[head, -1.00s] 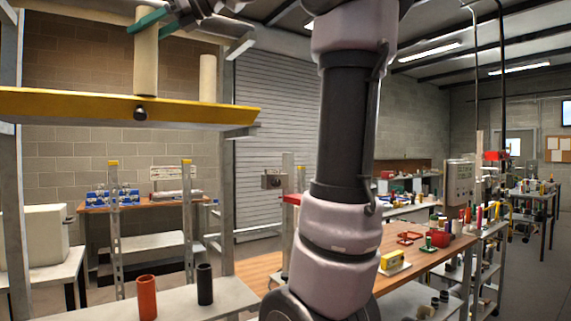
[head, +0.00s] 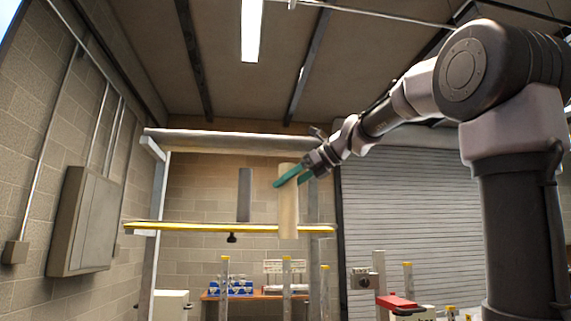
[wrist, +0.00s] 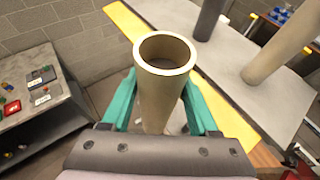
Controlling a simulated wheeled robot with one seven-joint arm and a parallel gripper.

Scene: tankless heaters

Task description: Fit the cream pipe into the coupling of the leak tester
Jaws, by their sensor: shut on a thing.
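My gripper (head: 290,179) is shut on a cream pipe (head: 288,212), its teal fingers on either side of it. The pipe hangs about upright in front of the yellow-edged shelf, its lower end just below the shelf edge in the head view. The wrist view shows the held pipe's open round top (wrist: 166,70) between the fingers, beside the yellow edge. I cannot make out the leak tester or its coupling in the current views.
A dark grey pipe (head: 245,195) and another cream pipe (wrist: 280,48) stand on the shelf (head: 180,227). A grey wall cabinet (head: 82,225) is at left. A red-topped object (head: 397,301) is low at right. A side table (wrist: 42,95) holds small items.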

